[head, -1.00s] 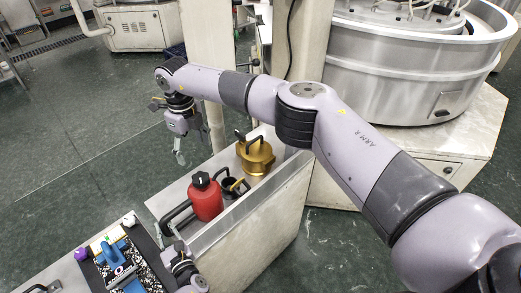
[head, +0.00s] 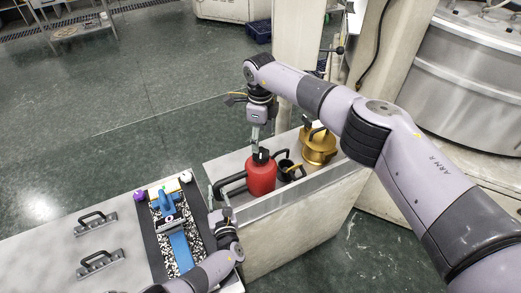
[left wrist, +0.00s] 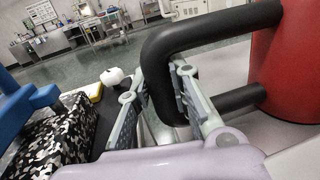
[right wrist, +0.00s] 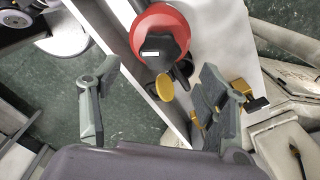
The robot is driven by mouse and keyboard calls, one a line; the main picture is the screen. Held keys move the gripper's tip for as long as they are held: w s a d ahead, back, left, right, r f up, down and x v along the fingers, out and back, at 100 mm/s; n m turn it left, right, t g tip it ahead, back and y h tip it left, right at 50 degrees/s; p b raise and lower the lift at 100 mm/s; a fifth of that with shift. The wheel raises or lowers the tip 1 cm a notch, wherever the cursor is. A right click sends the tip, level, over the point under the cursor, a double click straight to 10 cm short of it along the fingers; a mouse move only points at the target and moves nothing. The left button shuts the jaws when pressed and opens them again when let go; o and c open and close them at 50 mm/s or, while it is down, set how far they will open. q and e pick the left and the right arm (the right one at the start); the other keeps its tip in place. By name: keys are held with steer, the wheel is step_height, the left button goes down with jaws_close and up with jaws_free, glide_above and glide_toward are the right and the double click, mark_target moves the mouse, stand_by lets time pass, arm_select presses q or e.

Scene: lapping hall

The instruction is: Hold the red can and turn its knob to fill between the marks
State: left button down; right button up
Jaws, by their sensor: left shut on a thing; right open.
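The red can (head: 261,177) stands upright on the light bench, with a black side handle (head: 229,185) and a black knob (head: 261,155) on top. My left gripper (head: 216,203) is shut on that handle; the left wrist view shows its fingers (left wrist: 156,86) on either side of the black bar. My right gripper (head: 256,134) points down just above the knob. In the right wrist view its fingers (right wrist: 155,105) are open wide, with the knob (right wrist: 160,48) beyond and between them, apparently untouched. The fill marks cannot be made out.
A dark tray (head: 150,226) with a blue tool (head: 163,201) lies left. Bench handles (head: 101,262) are further left.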

mark_target(260, 153)
step_height(260, 153, down, 7)
steer(key=shift+r, duration=0.1)
stand_by(0.3)
steer(key=shift+c, duration=0.4)
steer(key=c, duration=1.1)
